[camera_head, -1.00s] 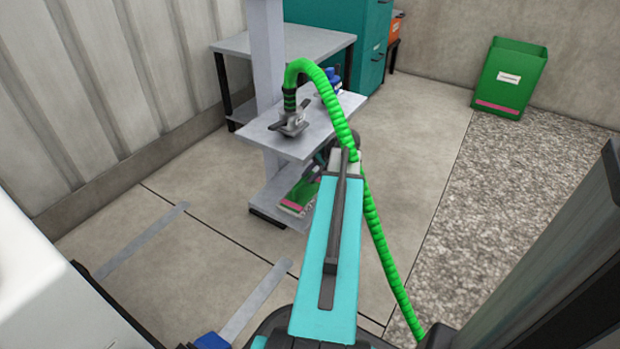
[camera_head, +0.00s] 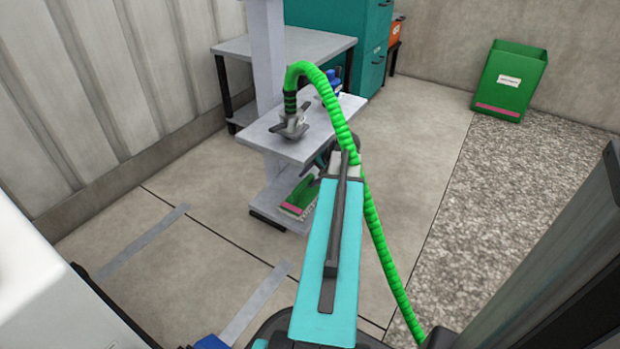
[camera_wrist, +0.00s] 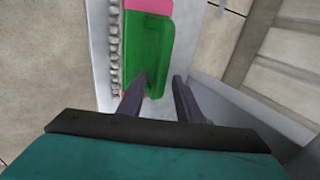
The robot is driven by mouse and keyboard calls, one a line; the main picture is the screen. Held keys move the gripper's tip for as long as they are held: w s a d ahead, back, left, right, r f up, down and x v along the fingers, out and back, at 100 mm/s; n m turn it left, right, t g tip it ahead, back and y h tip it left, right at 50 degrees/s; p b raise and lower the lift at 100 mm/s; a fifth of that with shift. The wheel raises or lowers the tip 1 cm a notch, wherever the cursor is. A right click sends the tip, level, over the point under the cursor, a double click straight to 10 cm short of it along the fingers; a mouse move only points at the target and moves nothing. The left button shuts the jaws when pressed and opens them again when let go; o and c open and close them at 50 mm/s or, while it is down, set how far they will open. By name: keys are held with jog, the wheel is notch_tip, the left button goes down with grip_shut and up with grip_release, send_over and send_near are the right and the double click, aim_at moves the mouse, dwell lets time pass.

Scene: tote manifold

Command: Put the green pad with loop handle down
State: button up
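The green pad (camera_head: 301,194) with a pink strip sits on the lower shelf of a grey stand, left of my arm. In the wrist view the green pad (camera_wrist: 148,50) lies ahead of my gripper, its whitish fringe on the left side and the pink strip at the far end.
The grey stand's upper shelf (camera_head: 325,148) hangs above the pad and holds a blue bottle (camera_head: 331,80) and a grey fitting (camera_head: 293,125) at the end of a green hose (camera_head: 375,228). A green bin (camera_head: 510,82) stands at the back right. Floor between is clear.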

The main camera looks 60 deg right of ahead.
jog(key=shift+p+v, duration=0.75)
jog(key=shift+v, duration=0.15)
jog(key=s+a+p, duration=0.1)
jog(key=s+p, duration=0.2)
jog(key=s, duration=0.8)
jog(key=shift+s+a+f, duration=0.2)
jog(key=shift+s+a, duration=0.05)
jog(key=shift+s, duration=0.1)
